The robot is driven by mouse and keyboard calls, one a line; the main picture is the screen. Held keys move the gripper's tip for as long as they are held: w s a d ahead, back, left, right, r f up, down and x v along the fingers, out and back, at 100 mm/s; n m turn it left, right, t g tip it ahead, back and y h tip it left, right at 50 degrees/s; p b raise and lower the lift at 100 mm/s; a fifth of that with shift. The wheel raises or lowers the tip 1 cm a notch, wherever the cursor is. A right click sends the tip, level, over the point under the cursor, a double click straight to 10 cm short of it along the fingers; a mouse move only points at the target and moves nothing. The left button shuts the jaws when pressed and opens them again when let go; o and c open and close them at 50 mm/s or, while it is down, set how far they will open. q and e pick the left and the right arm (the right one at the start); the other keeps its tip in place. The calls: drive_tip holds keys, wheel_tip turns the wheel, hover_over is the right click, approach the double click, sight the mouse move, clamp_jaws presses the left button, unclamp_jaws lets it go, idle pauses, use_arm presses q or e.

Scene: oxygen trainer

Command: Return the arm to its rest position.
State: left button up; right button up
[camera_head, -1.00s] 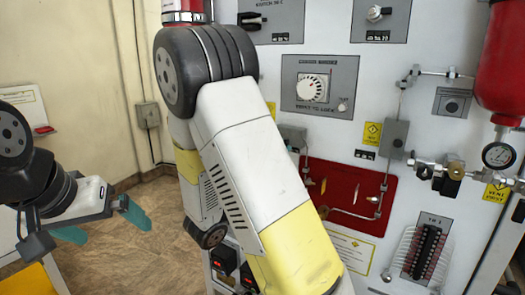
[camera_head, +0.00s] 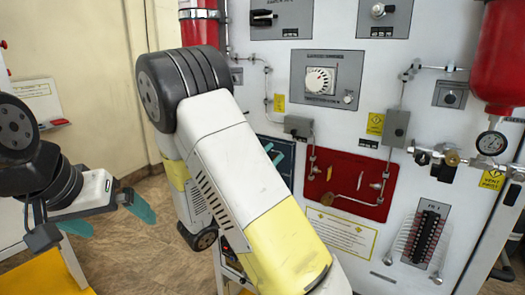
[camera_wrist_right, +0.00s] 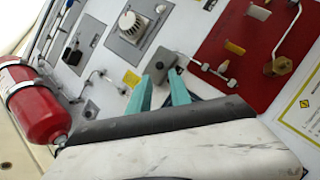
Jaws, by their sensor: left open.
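My left gripper (camera_head: 118,224) is at the left of the head view, with its two teal fingers apart and nothing between them. My right arm (camera_head: 235,160), white and yellow with a dark joint, crosses the middle of the head view in front of the panel. In the right wrist view my right gripper (camera_wrist_right: 161,77) shows two teal fingertips apart, over the white panel near a small grey box (camera_wrist_right: 161,62). I see nothing held. A white arm link covers the bottom of that view.
The white trainer panel (camera_head: 420,80) carries a dial (camera_head: 320,80), a red recessed plate (camera_head: 345,170), thin pipes and a gauge (camera_head: 491,143). A red cylinder (camera_head: 500,55) hangs at the right. Open floor (camera_head: 150,250) lies between my left gripper and the panel.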

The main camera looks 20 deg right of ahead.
drive_tip(key=shift+s+a+f, duration=0.15)
drive_tip(key=shift+a+f, duration=0.1)
drive_tip(key=shift+a, duration=0.1)
drive_tip(key=s+d+f+m+g+y, duration=0.3)
drive_tip(key=s+d+m+g+y, duration=0.15)
drive_tip(key=s+d+g, duration=0.35)
drive_tip(key=s+d+f+m+g+y, duration=0.25)
drive_tip(key=s+f+g+y, duration=0.2)
drive_tip(key=s+y, duration=0.3)
drive_tip(key=s+a+m+t+y, duration=0.25)
drive_tip(key=a+t+y, duration=0.35)
drive_tip(key=a+y, duration=0.45)
drive_tip(key=w+a+r+m+t+y, duration=0.2)
drive_tip(key=a+r+t, duration=0.1)
drive_tip(key=r, duration=0.3)
drive_tip(key=shift+w+a+r+t, duration=0.15)
drive_tip(key=shift+a+t, duration=0.2)
drive_tip(key=shift+a, duration=0.2)
